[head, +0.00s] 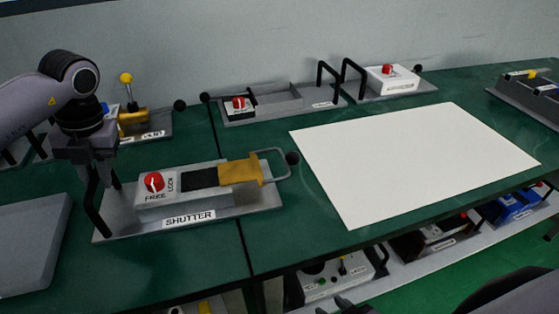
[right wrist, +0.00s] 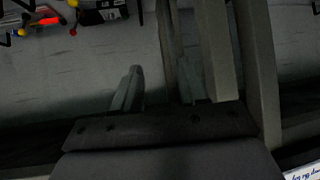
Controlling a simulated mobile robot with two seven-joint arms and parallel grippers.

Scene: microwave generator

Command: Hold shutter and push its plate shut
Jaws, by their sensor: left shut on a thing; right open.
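The shutter (head: 188,217) is a grey base on the green table, with a white block, a red knob (head: 154,182) marked FREE and LOCK, and a dark slot. Its yellow plate (head: 240,171) sits at the right of the slot, with a wire loop and black ball (head: 292,158) beyond it. My left gripper (head: 93,170) points down and is shut on the black handle (head: 98,216) at the shutter's left end. My right gripper (right wrist: 158,88) is open and empty in the right wrist view, away from the shutter. The knob's exact setting is too small to read.
A white sheet (head: 415,160) lies right of the shutter. Other devices with red knobs (head: 387,70) stand along the back. A grey slab (head: 30,245) lies at the left. More devices sit on a lower shelf (head: 400,268) below the table's front edge.

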